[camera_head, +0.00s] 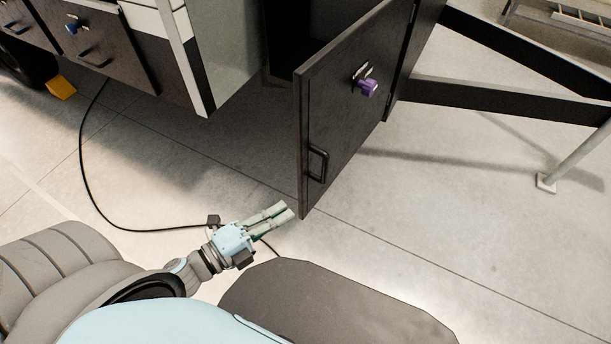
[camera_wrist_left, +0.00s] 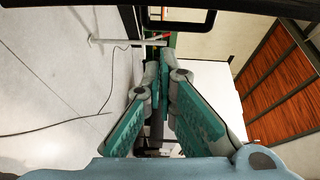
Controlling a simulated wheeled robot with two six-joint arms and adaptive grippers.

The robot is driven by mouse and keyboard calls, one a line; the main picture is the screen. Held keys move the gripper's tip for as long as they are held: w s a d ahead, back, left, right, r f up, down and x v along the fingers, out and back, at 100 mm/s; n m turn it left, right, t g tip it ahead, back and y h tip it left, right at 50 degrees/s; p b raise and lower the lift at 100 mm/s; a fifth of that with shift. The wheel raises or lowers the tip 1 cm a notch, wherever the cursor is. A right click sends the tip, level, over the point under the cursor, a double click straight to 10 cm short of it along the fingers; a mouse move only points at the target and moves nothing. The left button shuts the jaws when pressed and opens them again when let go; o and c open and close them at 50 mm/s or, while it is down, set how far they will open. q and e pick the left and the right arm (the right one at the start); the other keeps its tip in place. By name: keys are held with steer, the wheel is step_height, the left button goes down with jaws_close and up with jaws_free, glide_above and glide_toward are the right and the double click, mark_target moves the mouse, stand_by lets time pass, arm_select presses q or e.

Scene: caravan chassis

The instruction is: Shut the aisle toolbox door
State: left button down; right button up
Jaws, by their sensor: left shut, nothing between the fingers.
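The toolbox door (camera_head: 337,120) is a dark panel standing open, swung out from the dark opening of the toolbox (camera_head: 292,35). On its face it has a black bar handle (camera_head: 317,164) near the lower left and a purple-knobbed latch (camera_head: 367,86) higher up. My left gripper (camera_head: 288,210) is shut and empty, just left of the door's lower free edge; I cannot tell if they touch. Its closed fingers also show in the left wrist view (camera_wrist_left: 165,62). My right gripper is not in view.
A cabinet with drawers (camera_head: 90,45) stands at the upper left. Black chassis beams (camera_head: 500,100) and a support leg (camera_head: 575,155) are at the right. A black cable (camera_head: 85,170) lies on the floor at the left. The pale floor right of the door is mostly clear.

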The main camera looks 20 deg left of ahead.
mark_target(323, 174)
arm_select(q)
steer(key=shift+m+h, duration=0.4)
steer(key=shift+m, duration=0.1)
steer(key=w, duration=0.3)
steer(key=w+d+r+p, duration=0.1)
steer(key=w, duration=0.2)
steer(key=w+d+p, duration=0.1)
steer(key=w, duration=0.2)
steer(key=shift+w+d+r, duration=0.15)
steer(key=shift+d, duration=0.1)
steer(key=shift+a, duration=0.4)
steer(key=shift+d, duration=0.1)
